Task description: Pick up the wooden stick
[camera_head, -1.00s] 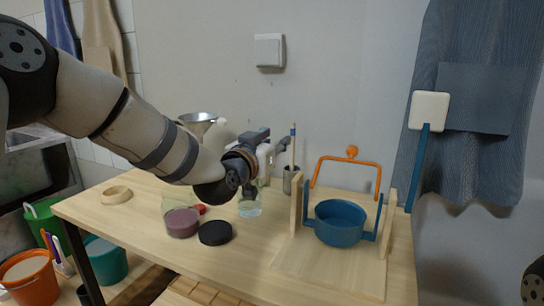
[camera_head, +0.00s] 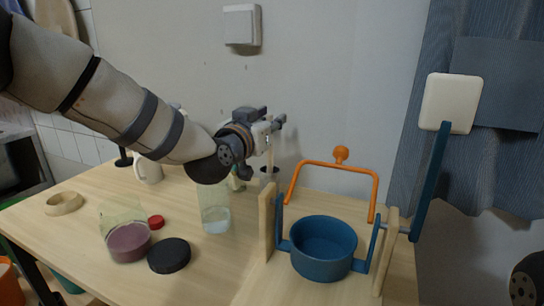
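The wooden stick (camera_head: 269,152) shows only as a short pale upright length below my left gripper; its upper part is hidden behind the gripper. Its lower end meets a small dark round shape (camera_head: 270,171), probably the rim of its metal cup. My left gripper (camera_head: 274,118) is at the back of the table, in line with the stick in the camera_head view. I cannot tell whether its fingers are around the stick, in front of it or touching it.
A glass jar (camera_head: 215,215) stands close below my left gripper. A blue pot (camera_head: 323,247) hangs in a wooden frame with an orange handle (camera_head: 335,167) at right. A black lid (camera_head: 169,255), purple jar (camera_head: 129,242), red cap (camera_head: 156,222) and white mug (camera_head: 148,169) stand left.

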